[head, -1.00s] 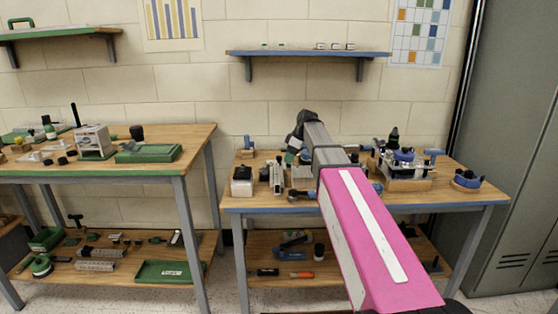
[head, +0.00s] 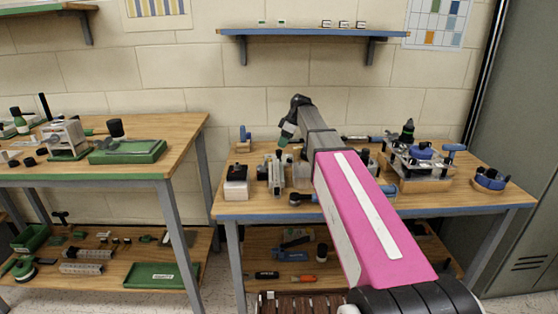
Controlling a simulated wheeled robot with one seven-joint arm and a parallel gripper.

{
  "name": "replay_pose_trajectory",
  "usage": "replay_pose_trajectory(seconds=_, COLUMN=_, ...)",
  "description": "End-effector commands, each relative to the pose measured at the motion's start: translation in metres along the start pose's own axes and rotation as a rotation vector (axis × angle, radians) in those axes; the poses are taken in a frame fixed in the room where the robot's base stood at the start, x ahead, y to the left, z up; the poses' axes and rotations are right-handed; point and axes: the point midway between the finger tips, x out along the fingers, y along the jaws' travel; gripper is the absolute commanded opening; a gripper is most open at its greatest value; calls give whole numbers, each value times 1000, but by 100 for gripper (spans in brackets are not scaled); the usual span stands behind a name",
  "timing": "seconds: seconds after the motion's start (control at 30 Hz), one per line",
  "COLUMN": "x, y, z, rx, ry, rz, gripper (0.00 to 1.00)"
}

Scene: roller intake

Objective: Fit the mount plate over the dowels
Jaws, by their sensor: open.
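My pink and grey arm reaches over the right workbench (head: 350,207). My gripper (head: 284,141) hangs from its dark wrist above the bench's left part, apart from the parts below; it is open, with nothing visible in it. Upright metal parts (head: 276,174) stand on the bench just below it. A metal fixture (head: 418,165) on a wooden base, with blue and black fittings, stands right of my arm. I cannot tell which piece is the mount plate, and no dowels can be made out. My arm hides the middle of the bench.
A white box with a black top (head: 236,182) sits at the bench's left end. A blue part on wood (head: 490,178) is at the right end. A green-edged bench (head: 90,176) stands left across a gap. A wall shelf (head: 310,32) is above.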

Motion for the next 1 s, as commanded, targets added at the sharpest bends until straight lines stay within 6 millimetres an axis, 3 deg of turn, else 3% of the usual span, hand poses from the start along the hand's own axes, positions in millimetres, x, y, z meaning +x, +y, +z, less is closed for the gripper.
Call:
replay_pose_trajectory(seconds=0.27, x=21, y=1, z=-1, rx=0, ry=-1, rz=-1, gripper=63)
replay_pose_trajectory(seconds=0.53, x=57, y=4, z=-2, rx=0, ry=0, rz=-1, gripper=63)
replay_pose_trajectory(seconds=0.8, x=63, y=4, z=-2, rx=0, ry=0, rz=1, gripper=63)
replay_pose_trajectory(seconds=0.83, x=63, y=4, z=-2, rx=0, ry=0, rz=1, gripper=59)
replay_pose_trajectory(seconds=0.87, x=63, y=4, z=-2, rx=0, ry=0, rz=1, gripper=50)
replay_pose_trajectory(seconds=1.0, x=63, y=4, z=-2, rx=0, ry=0, rz=0, gripper=4)
